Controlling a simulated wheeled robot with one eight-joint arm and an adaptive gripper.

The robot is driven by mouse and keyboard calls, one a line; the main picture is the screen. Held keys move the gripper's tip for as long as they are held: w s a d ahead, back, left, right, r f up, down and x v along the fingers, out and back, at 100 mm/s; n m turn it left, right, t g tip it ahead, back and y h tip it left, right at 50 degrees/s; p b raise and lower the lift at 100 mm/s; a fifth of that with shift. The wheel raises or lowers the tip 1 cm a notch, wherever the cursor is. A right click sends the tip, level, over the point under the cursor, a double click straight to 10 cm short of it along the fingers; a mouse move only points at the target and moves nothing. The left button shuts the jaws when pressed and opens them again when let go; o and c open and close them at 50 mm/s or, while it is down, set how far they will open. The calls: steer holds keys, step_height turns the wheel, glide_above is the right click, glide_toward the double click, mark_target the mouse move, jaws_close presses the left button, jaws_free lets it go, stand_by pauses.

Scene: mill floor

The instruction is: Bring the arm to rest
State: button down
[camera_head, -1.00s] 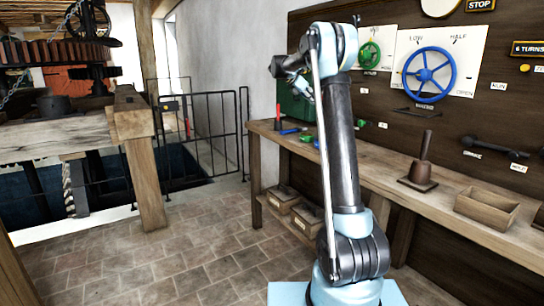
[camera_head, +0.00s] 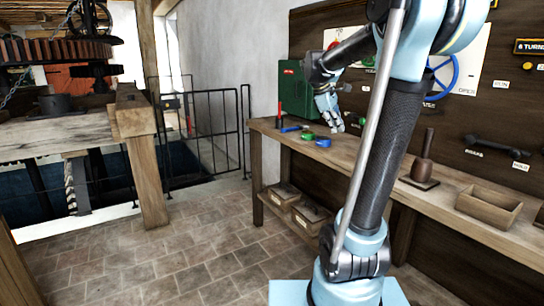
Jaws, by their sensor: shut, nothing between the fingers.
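My arm (camera_head: 392,150) stands at the right of the view, its main link leaning to the right and its forearm reaching back left over the workbench. My gripper (camera_head: 338,126) hangs from the forearm's end, fingers pointing down, in front of the bench's far part. It is shut and holds nothing. It appears above the bench top, just right of a green tape-like item (camera_head: 307,136); I cannot tell the exact gap.
The wooden workbench (camera_head: 365,158) carries a green box (camera_head: 302,95), a red-handled tool (camera_head: 280,115), a wooden block with a handle (camera_head: 420,172) and an open wooden tray (camera_head: 488,207). A blue wheel (camera_head: 447,72) is on the wall panel. Tiled floor (camera_head: 170,255) at left is clear.

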steer(key=s+a+f+m+y, duration=0.2)
steer(key=s+f+m, duration=0.4)
steer(key=s+f, duration=0.5)
steer(key=s+a+f+m+y, duration=0.3)
steer(key=s+f+m, duration=0.3)
steer(key=s+f, duration=0.6)
steer(key=s, duration=0.5)
steer(key=shift+s+a+f, duration=0.25)
steer(key=shift+s+a, duration=0.05)
steer(key=shift+s, duration=0.1)
steer(key=shift+d, duration=0.1)
